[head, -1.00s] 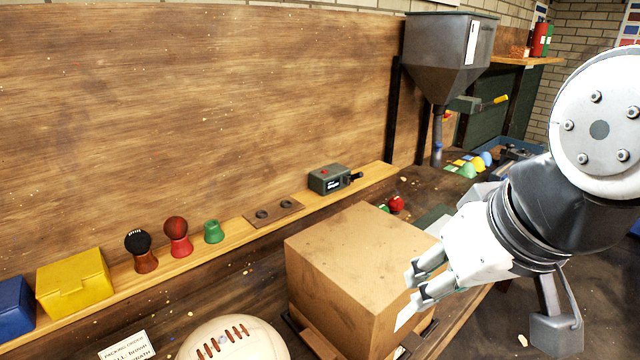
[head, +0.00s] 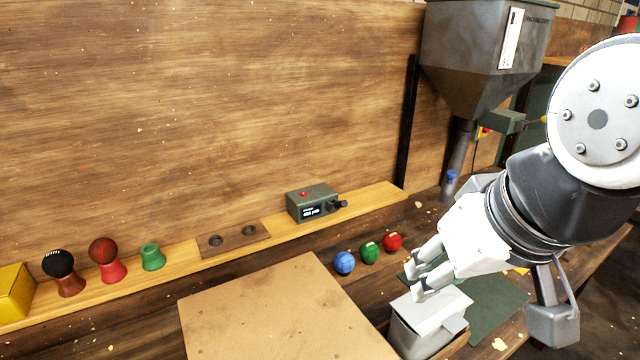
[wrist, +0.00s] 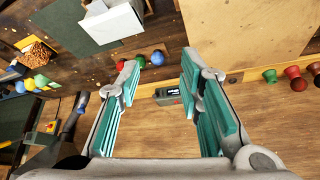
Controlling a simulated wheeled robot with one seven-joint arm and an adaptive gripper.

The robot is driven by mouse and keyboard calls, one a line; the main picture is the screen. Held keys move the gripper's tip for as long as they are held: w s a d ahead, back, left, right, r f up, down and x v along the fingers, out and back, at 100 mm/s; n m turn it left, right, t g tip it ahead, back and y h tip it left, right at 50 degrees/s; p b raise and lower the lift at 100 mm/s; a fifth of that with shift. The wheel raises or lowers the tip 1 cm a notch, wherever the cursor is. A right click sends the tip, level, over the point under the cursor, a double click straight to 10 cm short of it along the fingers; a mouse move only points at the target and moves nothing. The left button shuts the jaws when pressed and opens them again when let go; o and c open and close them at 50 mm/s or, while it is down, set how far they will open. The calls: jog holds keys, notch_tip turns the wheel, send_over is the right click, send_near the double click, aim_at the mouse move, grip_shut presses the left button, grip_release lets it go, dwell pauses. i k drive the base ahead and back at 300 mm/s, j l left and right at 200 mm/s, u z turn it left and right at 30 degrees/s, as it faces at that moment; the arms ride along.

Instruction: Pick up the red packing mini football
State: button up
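A small red ball (head: 392,241) with a pale mark lies on the dark bench at the right end of a short row, beside a green ball (head: 369,252) and a blue ball (head: 344,262). In the wrist view the red ball (wrist: 121,64) shows by the left finger's tip, partly hidden, with the green and blue balls to its right. My gripper (head: 416,281) is open and empty, just right of and nearer than the row in the head view. In the wrist view its fingers (wrist: 159,72) stand well apart with nothing between them.
A large cardboard box (head: 270,315) stands in front. A narrow shelf behind holds a grey device (head: 313,203) and cups with balls (head: 103,250). A metal hopper (head: 480,55) hangs at back right.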

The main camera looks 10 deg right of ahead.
aim_at(392, 241)
jog(key=i+l+u, duration=0.2)
jog(key=l, duration=0.6)
jog(key=i+l+u, duration=0.15)
jog(key=l, duration=0.7)
jog(key=i+l+u, duration=0.2)
jog(key=l, duration=0.7)
jog(key=l+u, duration=0.15)
jog(key=l, duration=0.7)
